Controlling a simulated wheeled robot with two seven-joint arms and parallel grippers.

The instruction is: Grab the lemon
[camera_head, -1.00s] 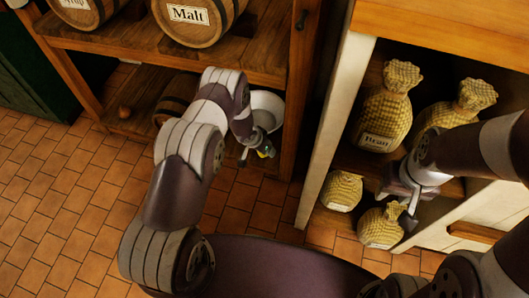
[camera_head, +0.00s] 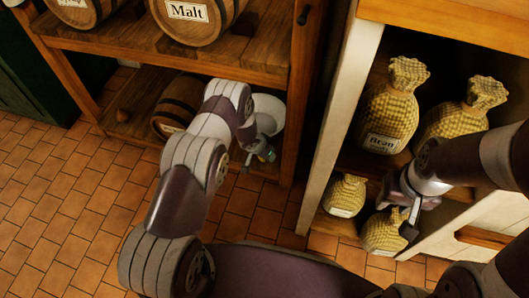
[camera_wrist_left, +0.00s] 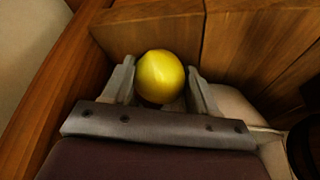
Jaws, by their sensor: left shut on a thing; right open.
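The yellow lemon (camera_wrist_left: 160,77) sits between the two fingers of my left gripper (camera_wrist_left: 161,88) in the left wrist view. The fingers are shut on its left and right sides. In the head view my left gripper (camera_head: 258,160) is small, at the front of the lower wooden shelf, just below a white bowl (camera_head: 270,112). The lemon cannot be made out clearly there. My right gripper (camera_head: 398,210) is open and empty in front of the sacks in the right cabinet.
A barrel (camera_head: 176,105) lies on the lower shelf, and a Malt barrel (camera_head: 196,22) is on the shelf above. A wooden post bounds the shelf's right side. The tiled floor (camera_head: 70,220) at left is clear.

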